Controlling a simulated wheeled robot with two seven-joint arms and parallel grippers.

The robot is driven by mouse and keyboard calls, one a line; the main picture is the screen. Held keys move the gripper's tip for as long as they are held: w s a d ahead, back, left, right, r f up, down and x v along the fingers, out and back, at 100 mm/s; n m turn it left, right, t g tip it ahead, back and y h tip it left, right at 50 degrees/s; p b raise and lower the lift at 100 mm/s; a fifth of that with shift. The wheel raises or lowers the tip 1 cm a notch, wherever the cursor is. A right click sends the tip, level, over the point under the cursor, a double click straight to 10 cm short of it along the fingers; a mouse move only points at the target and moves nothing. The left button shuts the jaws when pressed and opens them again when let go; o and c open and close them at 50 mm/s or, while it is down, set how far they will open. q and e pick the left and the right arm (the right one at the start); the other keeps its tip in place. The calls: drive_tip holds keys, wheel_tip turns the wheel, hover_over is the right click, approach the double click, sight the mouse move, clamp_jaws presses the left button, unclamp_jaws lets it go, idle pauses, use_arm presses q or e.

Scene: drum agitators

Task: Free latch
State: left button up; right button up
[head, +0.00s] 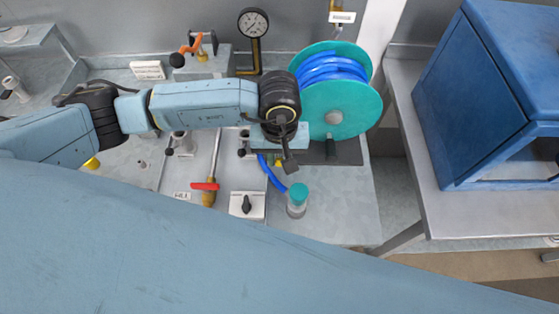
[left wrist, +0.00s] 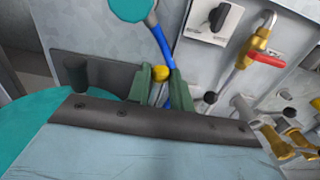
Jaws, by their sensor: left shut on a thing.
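My left gripper (head: 280,158) reaches in from the left and points down just in front of the hose reel; its wrist hides most of its jaws in the head view. In the left wrist view its two green fingers (left wrist: 160,86) stand close on either side of a small yellow knob (left wrist: 160,73) on a short stem, and are shut on it. The knob looks like the latch's handle, but the latch body is hidden. A bit of yellow also shows under the gripper in the head view (head: 278,163). My right gripper is not in view.
A teal reel (head: 350,110) with blue hose stands right beside the gripper. A black switch (head: 247,204) and red valve handle (head: 205,186) are nearby. A blue cabinet (head: 465,90) stands right.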

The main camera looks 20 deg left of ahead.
use_arm(q)
drive_tip(key=shift+w+r, duration=0.15)
drive_tip(key=shift+r, duration=0.2)
drive_tip(key=shift+w+a+r+p, duration=0.15)
drive_tip(key=shift+w+r, duration=0.15)
drive_tip(key=shift+r, duration=0.3)
drive_tip(key=shift+w+a+r+p, duration=0.15)
drive_tip(key=shift+w+r, duration=0.1)
drive_tip(key=shift+r, duration=0.3)
drive_tip(key=shift+d, duration=0.1)
drive_tip(key=o, duration=0.8)
drive_tip(key=shift+f, duration=0.1)
drive_tip(key=shift+o, duration=0.2)
drive_tip(key=shift+s, duration=0.1)
wheel_tip(320, 180, up, 9)
drive_tip(key=p, duration=0.3)
